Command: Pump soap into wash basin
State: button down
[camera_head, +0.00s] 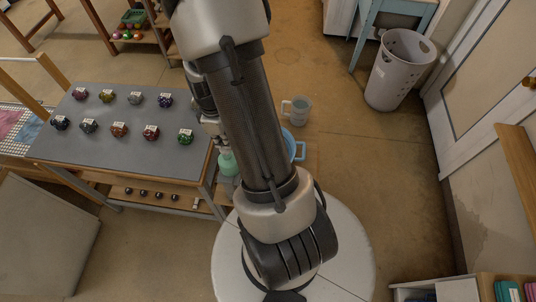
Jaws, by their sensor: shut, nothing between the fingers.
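A soap bottle with a pale green body (228,163) and a light pump top stands just left of my arm, beside the grey table's right edge. My gripper (214,129) is shut and empty, pointing down just above the pump top. I cannot tell whether its fingertips touch the pump. The blue wash basin (299,146) shows only at its right rim and handle, right of my arm. My arm hides the rest of the basin and the space between it and the bottle.
A grey jug (297,110) stands behind the basin. The grey table (85,150) at left carries several dark, colourful labelled items. A grey laundry basket (398,75) stands at the back right. The brown floor right of my arm is clear.

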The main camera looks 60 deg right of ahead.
jog(key=shift+f+b, duration=1)
jog(key=shift+f, duration=0.3)
jog(key=shift+r, duration=0.2)
jog(key=shift+r+p, duration=1.2)
jog(key=shift+r, duration=0.3)
jog(key=shift+f, duration=0.2)
jog(key=shift+f+b, duration=1.45)
jog(key=shift+r, duration=0.1)
jog(key=shift+r+p, duration=1.15)
jog(key=shift+r, duration=0.4)
jog(key=shift+r, duration=0.1)
